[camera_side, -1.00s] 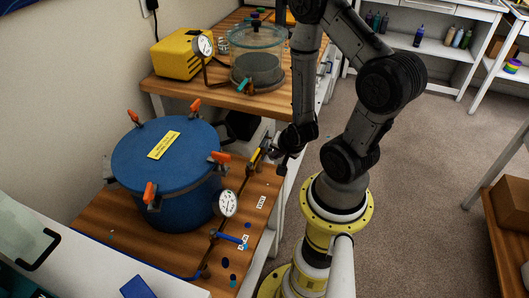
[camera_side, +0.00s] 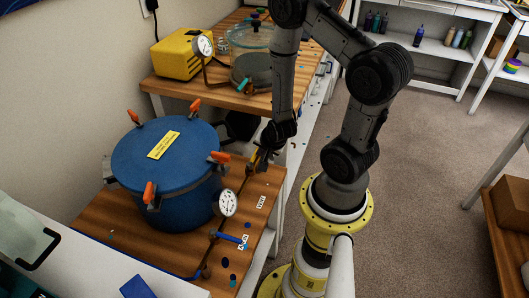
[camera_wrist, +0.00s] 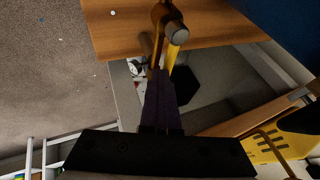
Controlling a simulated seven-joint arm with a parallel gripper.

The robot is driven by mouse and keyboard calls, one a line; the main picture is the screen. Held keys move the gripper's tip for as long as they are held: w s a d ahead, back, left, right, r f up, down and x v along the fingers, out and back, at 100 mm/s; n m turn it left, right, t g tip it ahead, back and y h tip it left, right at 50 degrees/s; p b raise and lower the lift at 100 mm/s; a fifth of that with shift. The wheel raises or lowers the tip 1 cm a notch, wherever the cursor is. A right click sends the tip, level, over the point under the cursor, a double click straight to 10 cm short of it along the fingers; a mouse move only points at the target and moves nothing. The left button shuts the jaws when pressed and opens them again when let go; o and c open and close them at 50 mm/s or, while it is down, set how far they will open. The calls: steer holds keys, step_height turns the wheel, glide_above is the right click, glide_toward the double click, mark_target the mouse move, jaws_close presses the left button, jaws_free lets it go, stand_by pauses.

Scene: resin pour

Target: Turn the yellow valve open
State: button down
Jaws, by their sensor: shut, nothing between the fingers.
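The yellow valve (camera_side: 252,158) is at the back right of the blue pressure pot, above the lower wooden bench. In the wrist view its yellow handle (camera_wrist: 174,52) points down the picture from a brass-coloured fitting. My gripper (camera_side: 262,155) is right at the valve in the side view and partly hides it. In the wrist view my gripper (camera_wrist: 159,74) is shut, with its fingertips just below and beside the handle. I cannot tell whether they touch it. Nothing is held.
The blue pot (camera_side: 168,165) with orange clamps stands left of the valve, with a gauge (camera_side: 228,203) at its front right. A blue-handled valve (camera_side: 232,238) is nearer the front. The upper bench behind holds a yellow pump (camera_side: 180,58) and a glass chamber (camera_side: 252,70).

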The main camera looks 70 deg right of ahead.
steer(key=shift+w, duration=0.15)
steer(key=s+a+r, duration=0.3)
steer(key=s+r, duration=0.5)
steer(key=r, duration=0.1)
steer(key=shift+s+a, duration=0.2)
steer(key=shift+s, duration=0.1)
steer(key=shift+a, duration=0.1)
